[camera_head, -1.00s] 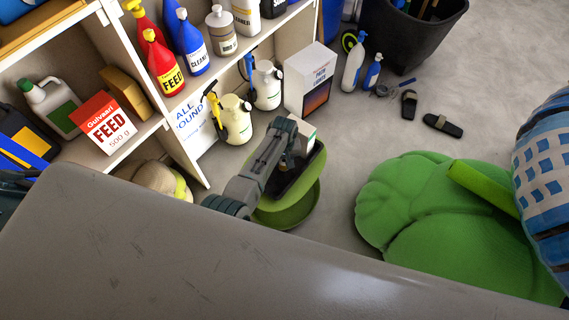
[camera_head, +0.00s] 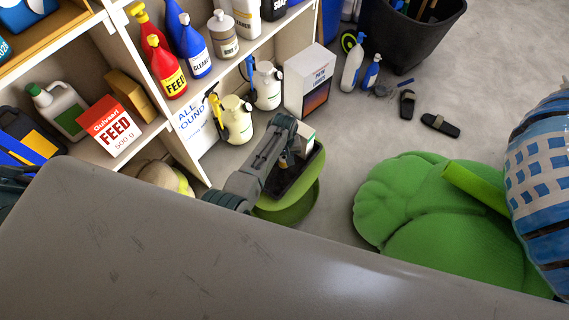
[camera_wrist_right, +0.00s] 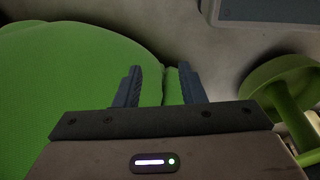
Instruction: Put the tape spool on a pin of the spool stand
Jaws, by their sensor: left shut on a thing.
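My left arm rises over the front grey edge in the head view and bends down over a round green stool (camera_head: 315,165). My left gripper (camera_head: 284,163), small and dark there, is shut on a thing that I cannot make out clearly. Below and beside it a dark tray-like piece (camera_head: 301,183) lies on the stool; I cannot tell whether it is the spool stand, and no pins are distinct. I cannot make out the tape spool. My right gripper (camera_wrist_right: 160,87) is open and empty in the right wrist view, in front of a green beanbag (camera_wrist_right: 65,75).
A large grey surface (camera_head: 190,255) fills the front. Shelves with bottles and a feed box (camera_head: 109,126) stand at left. A green beanbag (camera_head: 440,220) lies at right.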

